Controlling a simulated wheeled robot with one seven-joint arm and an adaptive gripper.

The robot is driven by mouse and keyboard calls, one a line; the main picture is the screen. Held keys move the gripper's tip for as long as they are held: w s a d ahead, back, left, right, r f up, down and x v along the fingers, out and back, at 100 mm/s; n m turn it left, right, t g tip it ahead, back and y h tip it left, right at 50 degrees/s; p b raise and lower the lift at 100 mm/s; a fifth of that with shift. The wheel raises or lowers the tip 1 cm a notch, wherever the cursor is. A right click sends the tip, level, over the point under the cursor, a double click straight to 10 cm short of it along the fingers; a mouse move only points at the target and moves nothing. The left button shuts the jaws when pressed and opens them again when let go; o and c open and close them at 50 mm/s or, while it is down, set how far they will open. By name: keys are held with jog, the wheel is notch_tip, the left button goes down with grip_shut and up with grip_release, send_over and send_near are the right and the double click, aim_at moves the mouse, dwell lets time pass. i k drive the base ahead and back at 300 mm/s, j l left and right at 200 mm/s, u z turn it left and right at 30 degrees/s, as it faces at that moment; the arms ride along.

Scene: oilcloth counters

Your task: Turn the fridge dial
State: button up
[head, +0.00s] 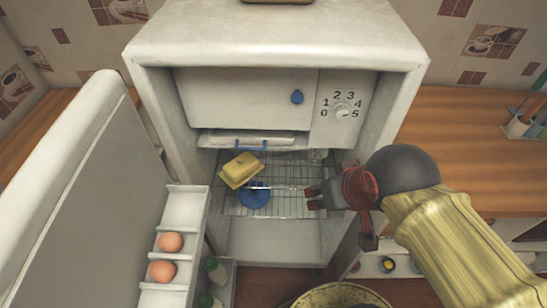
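The fridge dial (342,111) is a small round pale knob on the panel at the upper right inside the open fridge (270,42). The numbers 0 to 5 run around it. Its pointer is too small to read surely. My gripper (314,197) is below the dial, in front of the wire shelf and apart from the dial. Its dark fingertips look spread, with a gap between them and nothing held. My arm comes in from the lower right.
The fridge door (70,190) stands open at left, with eggs (170,242) and bottles in its racks. A yellow butter dish (241,170) and a blue object (254,195) are at the wire shelf (285,203). A freezer flap (240,97) is beside the dial. Wooden counter (465,150) lies right.

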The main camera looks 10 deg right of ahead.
aim_at(341, 111)
jog(key=k+j+z, duration=0.1)
jog(key=z, duration=0.25)
jog(key=k+z, duration=0.5)
jog(key=z, duration=0.2)
